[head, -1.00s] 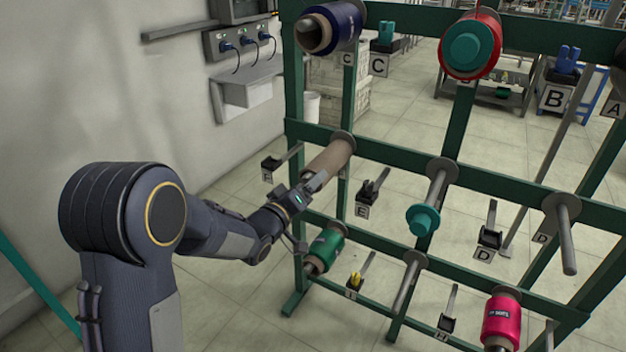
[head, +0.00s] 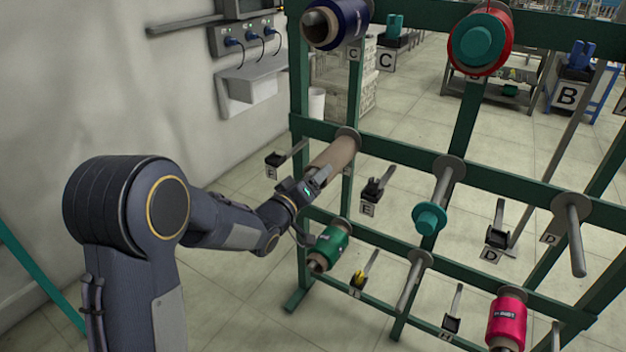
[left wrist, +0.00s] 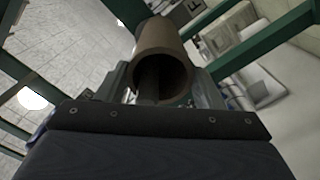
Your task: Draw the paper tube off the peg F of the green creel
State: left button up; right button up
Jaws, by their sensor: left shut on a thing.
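The brown paper tube (head: 334,154) is on the left peg of the middle row of the green creel (head: 408,157). Its far end is close to the grey disc (head: 347,138) at the rail. My left gripper (head: 314,182) is shut on the near end of the tube. In the left wrist view the tube (left wrist: 163,50) lies between the fingers, its open end toward the camera, with a dark peg inside the bore. My right gripper is not in view.
A green bobbin (head: 330,246) hangs just below my left gripper. A teal-capped peg (head: 429,219) and a bare peg (head: 572,238) are to the right. A blue bobbin (head: 340,22) is above, a pink one (head: 507,318) at lower right. The wall stands at left.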

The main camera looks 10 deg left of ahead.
pick_arm(q)
jog(key=shift+r, duration=0.2)
jog(key=shift+s+a, duration=0.15)
jog(key=shift+s, duration=0.15)
jog(key=b+v, duration=0.3)
jog(key=v, duration=0.9)
jog(key=shift+s, duration=0.15)
jog(key=v, duration=0.9)
jog(key=shift+s+a, duration=0.2)
jog(key=shift+s, duration=0.1)
